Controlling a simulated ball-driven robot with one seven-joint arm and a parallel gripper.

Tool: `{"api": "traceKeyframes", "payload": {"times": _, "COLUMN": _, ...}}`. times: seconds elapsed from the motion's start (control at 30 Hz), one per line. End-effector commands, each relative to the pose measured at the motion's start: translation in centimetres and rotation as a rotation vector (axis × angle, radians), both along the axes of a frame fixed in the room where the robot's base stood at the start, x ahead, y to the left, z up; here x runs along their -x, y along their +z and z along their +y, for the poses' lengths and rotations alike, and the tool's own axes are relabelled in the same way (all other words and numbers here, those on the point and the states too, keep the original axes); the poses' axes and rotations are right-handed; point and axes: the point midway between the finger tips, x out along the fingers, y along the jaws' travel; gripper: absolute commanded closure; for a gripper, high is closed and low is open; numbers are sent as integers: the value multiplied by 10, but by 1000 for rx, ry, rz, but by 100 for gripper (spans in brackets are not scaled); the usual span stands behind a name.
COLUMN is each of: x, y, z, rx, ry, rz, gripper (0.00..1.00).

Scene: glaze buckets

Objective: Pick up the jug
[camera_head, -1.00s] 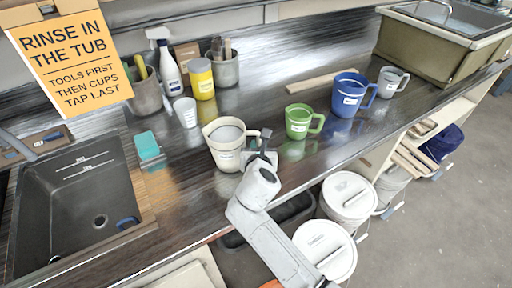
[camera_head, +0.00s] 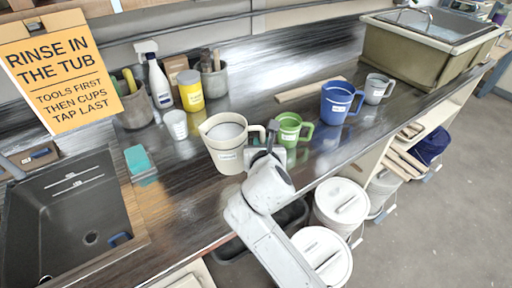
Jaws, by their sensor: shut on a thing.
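The cream jug (camera_head: 226,152) with a pouring lip, a label on its front and a pale inside is near the middle of the head view, upright over the dark counter. Its handle is on the right side. My gripper (camera_head: 267,143) is shut on the jug at the handle, and my arm reaches up to it from below. The fingertips are partly hidden, and I cannot tell whether the jug's base touches the counter.
A green mug (camera_head: 289,130) stands close right of my gripper. A blue jug (camera_head: 337,104) and grey mug (camera_head: 378,89) are farther right. A white cup (camera_head: 175,124), teal sponge (camera_head: 139,161) and dark sink (camera_head: 76,205) are left. White lidded buckets (camera_head: 340,203) sit below.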

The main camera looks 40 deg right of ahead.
Motion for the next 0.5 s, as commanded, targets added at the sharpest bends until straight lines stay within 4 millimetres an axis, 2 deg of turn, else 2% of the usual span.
{"api": "traceKeyframes", "payload": {"times": 0.07, "x": 6, "y": 11, "z": -1, "rx": 0, "ry": 0, "rz": -11, "gripper": 100}}
{"api": "traceKeyframes", "payload": {"times": 0.5, "x": 50, "y": 28, "z": -5, "rx": 1, "ry": 0, "rz": -9, "gripper": 100}}
